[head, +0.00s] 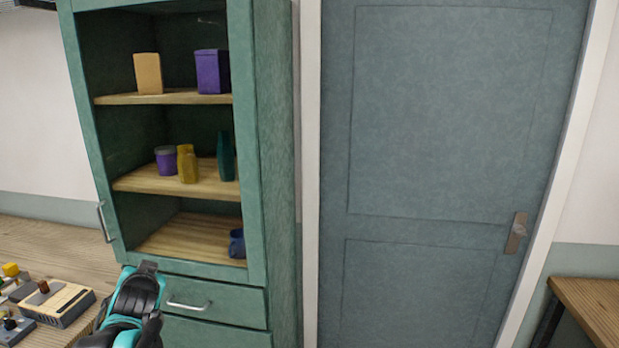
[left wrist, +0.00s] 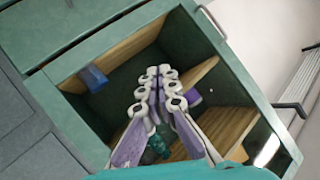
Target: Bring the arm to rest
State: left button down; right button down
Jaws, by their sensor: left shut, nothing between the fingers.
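My left arm reaches in at the lower left of the head view, in front of the green cabinet's drawers. My left gripper shows clearly in the left wrist view (left wrist: 163,88). Its pale, linked fingers are together at the tips with nothing between them. It points toward the open cabinet (head: 278,180), apart from the items on its shelves. My right gripper is in neither view. No glass rods can be made out.
Shelves hold an orange box (head: 148,73), purple box (head: 208,72), purple jar (head: 166,160), yellow bottle (head: 187,165), teal bottle (head: 226,157) and blue item (head: 237,243). A cluttered wooden table (head: 60,245) stands left, a closed door (head: 440,130) right, another table (head: 595,305) far right.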

pick_arm(q)
jog(key=s+d+f+g+h, duration=0.2)
jog(key=s+d+f+h, duration=0.1)
jog(key=s+d+f, duration=0.6)
jog(key=s+d+f+g+h, duration=0.3)
jog(key=s+d+f, duration=0.7)
jog(key=s, duration=0.5)
jog(key=shift+d+f+n, duration=0.2)
jog(key=shift+d+n, duration=0.1)
jog(key=shift+d, duration=0.25)
jog(key=shift+s, duration=0.1)
